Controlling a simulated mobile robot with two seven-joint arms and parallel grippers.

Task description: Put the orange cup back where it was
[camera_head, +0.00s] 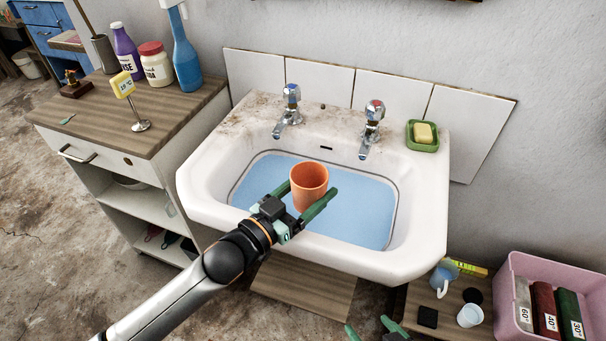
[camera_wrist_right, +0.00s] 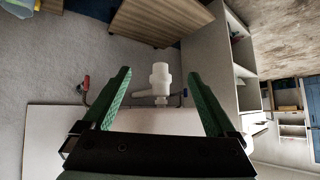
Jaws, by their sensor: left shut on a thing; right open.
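Whether the cup's base touches anything is hard to tell. My right gripper (camera_head: 368,326) shows at the bottom edge of the head view, low in front of the basin. In the right wrist view its two green fingers (camera_wrist_right: 159,76) are apart with nothing between them, facing a white drain trap (camera_wrist_right: 160,80).
Two taps (camera_head: 290,108) and a green soap dish (camera_head: 422,136) sit on the basin's back ledge. A cabinet (camera_head: 165,125) at left carries bottles, a jar and a yellow sign. At lower right are a low wooden surface (camera_head: 440,318), a white cup (camera_head: 470,315) and a pink crate (camera_head: 510,275).

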